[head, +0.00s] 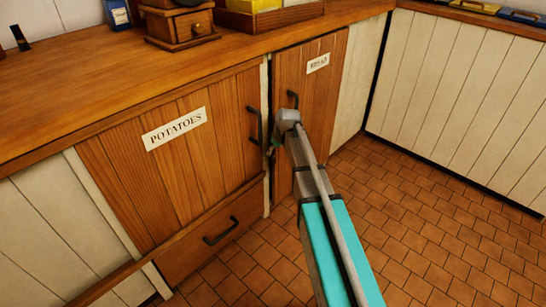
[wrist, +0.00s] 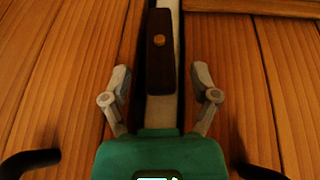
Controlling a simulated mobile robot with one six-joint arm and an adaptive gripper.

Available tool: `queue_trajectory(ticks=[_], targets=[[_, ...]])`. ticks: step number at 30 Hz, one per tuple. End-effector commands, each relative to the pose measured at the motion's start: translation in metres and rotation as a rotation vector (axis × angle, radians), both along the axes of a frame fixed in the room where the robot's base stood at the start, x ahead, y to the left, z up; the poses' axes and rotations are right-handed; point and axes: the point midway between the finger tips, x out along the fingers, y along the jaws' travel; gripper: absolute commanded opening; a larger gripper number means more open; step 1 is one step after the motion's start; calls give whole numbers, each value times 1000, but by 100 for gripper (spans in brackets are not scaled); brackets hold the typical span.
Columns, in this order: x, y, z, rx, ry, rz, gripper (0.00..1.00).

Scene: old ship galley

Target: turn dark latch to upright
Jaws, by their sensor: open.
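The dark latch (wrist: 161,65) is a dark brown bar with a brass-coloured pivot near its upper end in the wrist view. Its long side runs up and down in that view, in line with the pale post (wrist: 161,108) behind it. My gripper (wrist: 160,76) is open, with one finger on each side of the latch's lower part and a visible gap on both sides. In the head view my gripper (head: 272,146) is at the post between the potatoes door (head: 190,165) and the narrower door (head: 320,90). The latch cannot be made out there.
Black handles stick out close by, on the potatoes door (head: 254,125) and the narrower door (head: 293,99). A drawer (head: 190,262) with a black handle lies below. The wooden counter (head: 110,80) overhangs above, with a grinder (head: 181,25) on it. The tiled floor (head: 440,220) is clear.

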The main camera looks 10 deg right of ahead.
Motion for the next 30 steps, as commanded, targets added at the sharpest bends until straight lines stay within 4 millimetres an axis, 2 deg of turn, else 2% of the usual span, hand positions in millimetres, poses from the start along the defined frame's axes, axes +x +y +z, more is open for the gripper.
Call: queue_trajectory(ticks=[1,9,23,24,30], targets=[[2,1,-8,0,0,0,77],[8,4,-21,0,0,0,77],[9,5,-23,0,0,1,77],[9,5,-23,0,0,1,75],[9,5,-23,0,0,1,38]])
